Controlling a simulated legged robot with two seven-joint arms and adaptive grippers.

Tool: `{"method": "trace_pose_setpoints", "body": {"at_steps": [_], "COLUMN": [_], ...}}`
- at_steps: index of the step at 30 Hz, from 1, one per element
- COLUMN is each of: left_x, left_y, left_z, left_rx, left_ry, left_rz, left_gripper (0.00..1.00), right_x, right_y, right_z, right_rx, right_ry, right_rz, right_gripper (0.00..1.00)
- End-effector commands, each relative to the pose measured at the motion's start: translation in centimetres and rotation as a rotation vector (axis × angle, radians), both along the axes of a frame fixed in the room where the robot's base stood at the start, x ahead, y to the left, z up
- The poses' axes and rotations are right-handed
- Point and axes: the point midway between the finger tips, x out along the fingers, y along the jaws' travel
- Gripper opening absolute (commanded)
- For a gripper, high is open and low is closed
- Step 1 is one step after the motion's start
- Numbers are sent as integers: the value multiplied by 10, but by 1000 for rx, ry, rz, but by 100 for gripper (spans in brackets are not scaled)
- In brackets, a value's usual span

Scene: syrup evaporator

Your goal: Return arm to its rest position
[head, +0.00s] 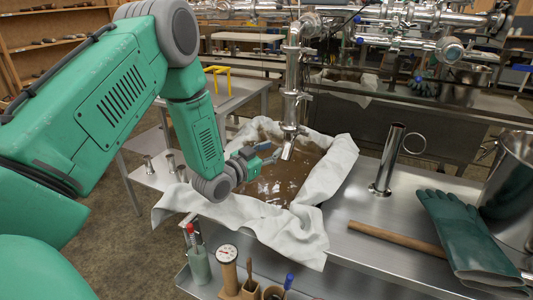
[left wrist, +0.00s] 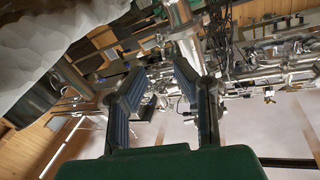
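My left arm comes in from the left in the head view. Its gripper (head: 262,156) hangs over the cloth-lined pan of brown syrup (head: 290,185), close to the metal spout (head: 288,145). In the left wrist view the two fingers of the left gripper (left wrist: 158,95) stand apart with a gap between them and nothing held. The white cloth (head: 285,235) drapes over the pan's rim. The metal pipe passes behind the fingers in the wrist view; I cannot tell whether a finger touches it. My right gripper is in neither view.
To the right on the steel table are an upright metal cup with a ring handle (head: 386,165), a wooden stick (head: 395,238), a green glove (head: 465,235) and a steel pot (head: 512,185). A thermometer (head: 228,262) and small holders stand at the front. Pipes cross the back.

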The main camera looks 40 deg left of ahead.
Motion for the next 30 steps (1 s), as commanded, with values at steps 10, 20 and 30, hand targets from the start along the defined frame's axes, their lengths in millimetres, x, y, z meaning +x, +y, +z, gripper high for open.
{"method": "trace_pose_setpoints", "body": {"at_steps": [10, 20, 30], "left_x": [-23, -23, -23], "left_y": [1, 1, 1], "left_z": [0, -1, 28], "left_rx": [0, 0, 0], "left_ry": [0, 0, 0], "left_rz": [-1, -1, -1], "left_gripper": [25, 25, 25], "right_x": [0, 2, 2], "right_y": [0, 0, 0], "right_z": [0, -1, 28], "right_rx": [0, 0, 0], "right_ry": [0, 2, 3], "right_rz": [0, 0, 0], "right_gripper": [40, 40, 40]}}
